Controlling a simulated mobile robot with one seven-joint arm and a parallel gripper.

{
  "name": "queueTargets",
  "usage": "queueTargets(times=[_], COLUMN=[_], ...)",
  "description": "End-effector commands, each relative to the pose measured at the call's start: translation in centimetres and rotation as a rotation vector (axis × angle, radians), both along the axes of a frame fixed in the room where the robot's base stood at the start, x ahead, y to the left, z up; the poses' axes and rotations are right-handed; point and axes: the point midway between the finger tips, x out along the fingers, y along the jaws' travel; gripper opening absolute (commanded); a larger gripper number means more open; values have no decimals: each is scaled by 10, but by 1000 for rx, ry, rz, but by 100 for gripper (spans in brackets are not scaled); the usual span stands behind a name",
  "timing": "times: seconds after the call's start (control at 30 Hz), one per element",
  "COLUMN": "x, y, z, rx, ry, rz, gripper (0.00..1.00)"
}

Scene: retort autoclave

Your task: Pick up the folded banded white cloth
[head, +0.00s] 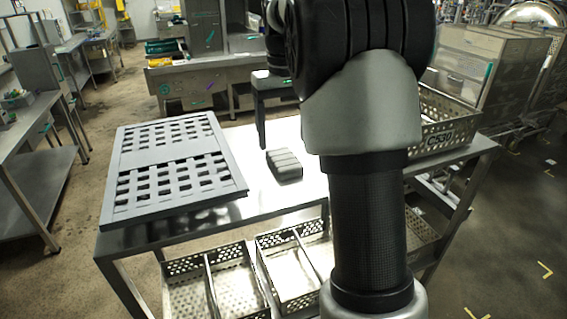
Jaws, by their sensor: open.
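The folded banded cloth (284,165) lies on the metal table (262,207), right of the grey slotted panel. It looks light grey, with raised bands across its top. My gripper (263,118) is above and behind the cloth in the picture, apart from it. One dark finger points down; the other is hidden behind my arm. The gripper is open, and nothing shows in it.
A grey slotted panel (160,159) covers the table's left part. A perforated metal basket marked C539 (452,137) stands at the right end, partly behind my arm. Perforated trays (214,281) sit below the tabletop. Bare tabletop surrounds the cloth.

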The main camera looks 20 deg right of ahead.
Motion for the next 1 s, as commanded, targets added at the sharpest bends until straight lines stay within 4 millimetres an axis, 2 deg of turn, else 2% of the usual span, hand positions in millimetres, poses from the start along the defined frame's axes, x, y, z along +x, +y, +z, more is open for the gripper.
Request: queueTargets(times=[0.13, 0.4, 0.7, 0.97, 1.0], x=[0, 1, 1, 1, 1], y=[0, 0, -1, 0, 0], z=[-11, -49, -54, -54, -54], rx=[1, 1, 0, 0, 0], ry=[2, 3, 0, 0, 0], rz=[0, 0, 0, 0, 0], gripper=[73, 73, 73, 29, 29])
